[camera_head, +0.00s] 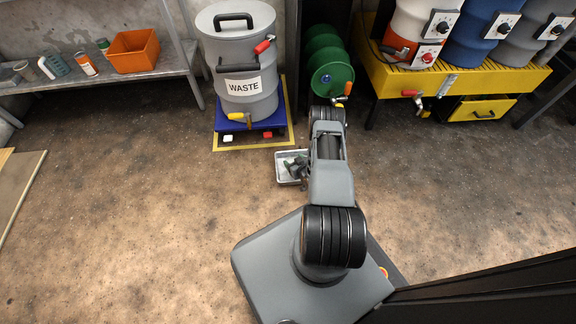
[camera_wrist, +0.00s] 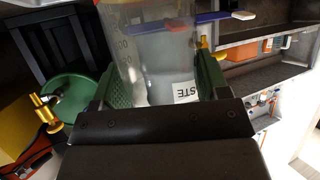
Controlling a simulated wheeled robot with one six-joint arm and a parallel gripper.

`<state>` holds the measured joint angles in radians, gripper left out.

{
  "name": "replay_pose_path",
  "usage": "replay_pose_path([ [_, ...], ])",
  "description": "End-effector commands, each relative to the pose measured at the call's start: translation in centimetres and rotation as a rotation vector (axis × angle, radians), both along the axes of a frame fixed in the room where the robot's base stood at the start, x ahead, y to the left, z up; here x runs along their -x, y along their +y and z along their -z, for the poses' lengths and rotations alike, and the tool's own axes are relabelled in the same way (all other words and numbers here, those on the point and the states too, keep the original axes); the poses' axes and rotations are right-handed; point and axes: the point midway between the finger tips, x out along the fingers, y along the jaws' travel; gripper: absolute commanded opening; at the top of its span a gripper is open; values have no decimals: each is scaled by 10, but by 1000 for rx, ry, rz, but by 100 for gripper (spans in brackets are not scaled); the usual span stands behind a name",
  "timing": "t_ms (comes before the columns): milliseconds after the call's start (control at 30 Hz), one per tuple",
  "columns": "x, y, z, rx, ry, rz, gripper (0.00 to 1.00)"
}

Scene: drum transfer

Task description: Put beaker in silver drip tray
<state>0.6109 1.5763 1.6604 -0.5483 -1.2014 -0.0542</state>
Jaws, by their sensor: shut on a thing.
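The beaker (camera_wrist: 152,45) is clear, with graduation marks, and stands between the green fingers of my gripper (camera_wrist: 163,75) in the wrist view. My gripper is shut on it. In the head view my gripper (camera_head: 297,166) appears over the silver drip tray (camera_head: 281,180), a small shallow tray on the floor. The beaker cannot be made out there, and my arm hides the tray's right side. I cannot tell whether the beaker touches the tray. The tray cannot be made out in the wrist view.
The grey waste drum (camera_head: 238,62) stands on a blue base behind the tray. A green drum (camera_head: 331,77) with a tap lies behind my arm. A yellow stand (camera_head: 455,78) holds several drums at right. A bench with an orange bin (camera_head: 134,52) is at left.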

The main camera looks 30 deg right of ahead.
Motion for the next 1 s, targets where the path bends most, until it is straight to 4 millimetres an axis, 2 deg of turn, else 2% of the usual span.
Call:
replay_pose_path([
  [33,-1,0,6,0,-1,1,29],
  [367,-5,0,17,0,-1,1,29],
  [600,-5,-3,49,0,1,8,29],
  [1000,-5,-4,49,1,0,9,29],
])
